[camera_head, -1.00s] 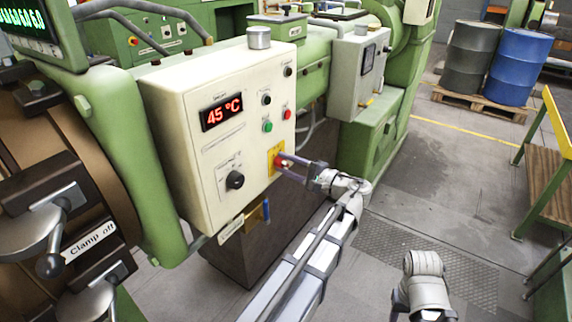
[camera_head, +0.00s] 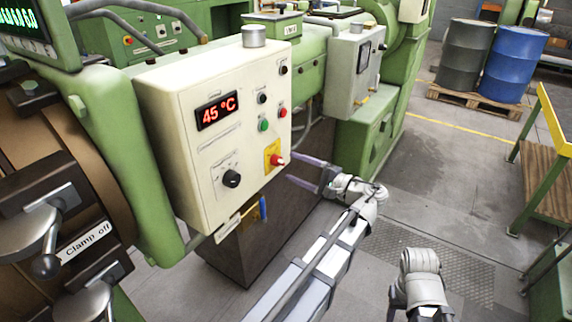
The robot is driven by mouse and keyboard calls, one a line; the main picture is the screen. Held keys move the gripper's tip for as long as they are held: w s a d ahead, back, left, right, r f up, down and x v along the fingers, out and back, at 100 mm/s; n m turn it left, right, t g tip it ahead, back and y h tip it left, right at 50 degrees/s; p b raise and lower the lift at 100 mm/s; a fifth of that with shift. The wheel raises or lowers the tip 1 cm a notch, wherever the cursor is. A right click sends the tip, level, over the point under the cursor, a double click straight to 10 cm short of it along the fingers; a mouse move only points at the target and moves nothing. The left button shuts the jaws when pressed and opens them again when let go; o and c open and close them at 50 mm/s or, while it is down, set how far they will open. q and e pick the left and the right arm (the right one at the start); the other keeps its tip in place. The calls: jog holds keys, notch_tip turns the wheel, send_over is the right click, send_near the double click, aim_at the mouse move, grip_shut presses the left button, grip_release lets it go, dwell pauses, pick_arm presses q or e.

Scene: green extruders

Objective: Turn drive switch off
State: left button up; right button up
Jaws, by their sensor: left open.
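A red rotary switch (camera_head: 277,160) sits on a yellow plate at the lower right of the cream control box's (camera_head: 205,140) front. A black knob (camera_head: 231,178) sits further left on the same face. The labels are too small to read, so I cannot tell which is marked as drive switch or how the red handle is set. My left gripper (camera_head: 293,168) is open and empty, its two purple-grey fingers pointing at the box. The fingertips are just right of the red switch and look clear of it. My right arm (camera_head: 420,280) shows at the lower right; its gripper is not visible.
The box display (camera_head: 216,112) reads 45 °C, with a green button (camera_head: 264,125) and a red button (camera_head: 283,112) to its right. A second grey box (camera_head: 354,70) stands behind. Green machine parts and a lever (camera_head: 45,265) lie left.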

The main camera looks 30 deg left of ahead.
pick_arm(q)
jog(key=shift+s+d, duration=0.1)
jog(key=shift+d, duration=1.35)
jog(key=s+d+f+g+h+p, duration=0.1)
jog(key=s+d+f+h, duration=0.7)
jog(key=d, duration=0.3)
jog(key=s+d+f+n+h+p, duration=0.1)
jog(key=s+d+f+h+p, duration=0.1)
jog(key=s+d+f+h, duration=0.6)
jog(key=d+f, duration=0.2)
jog(key=d, duration=0.1)
jog(key=shift+d+f+g+h+p, duration=0.15)
jog(key=shift+d+g+h+p, duration=0.15)
jog(key=shift+g+h, duration=0.1)
jog(key=shift+s, duration=0.1)
